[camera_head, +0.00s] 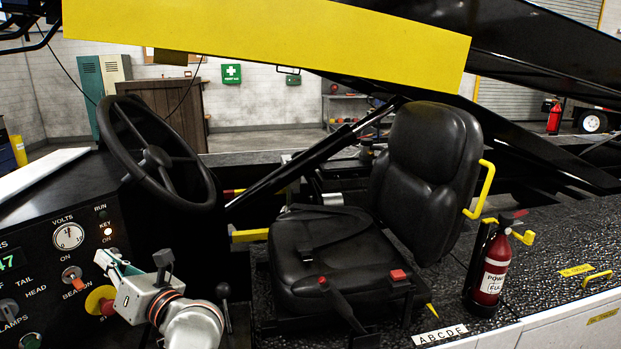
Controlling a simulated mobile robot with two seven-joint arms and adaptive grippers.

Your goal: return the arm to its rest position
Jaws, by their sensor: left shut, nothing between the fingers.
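My left gripper (108,263) is at the lower left in the head view, in front of the dark control panel (40,240). Its fingers are shut and hold nothing. They point up and left toward the panel, near the key switch (107,232) and the beacon switch (72,274). I cannot tell whether the fingertips touch the panel. My left arm (190,325) comes in from the bottom edge, bent behind the gripper. The yellow-ringed stop button (100,300) is partly hidden beside the gripper. My right gripper is not in view.
A steering wheel (155,157) stands above the panel. A black seat (325,250) with a seat belt is to the right. A small lever (224,305) rises right of my arm. A fire extinguisher (490,270) stands at the right. A yellow-sided boom (270,38) crosses overhead.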

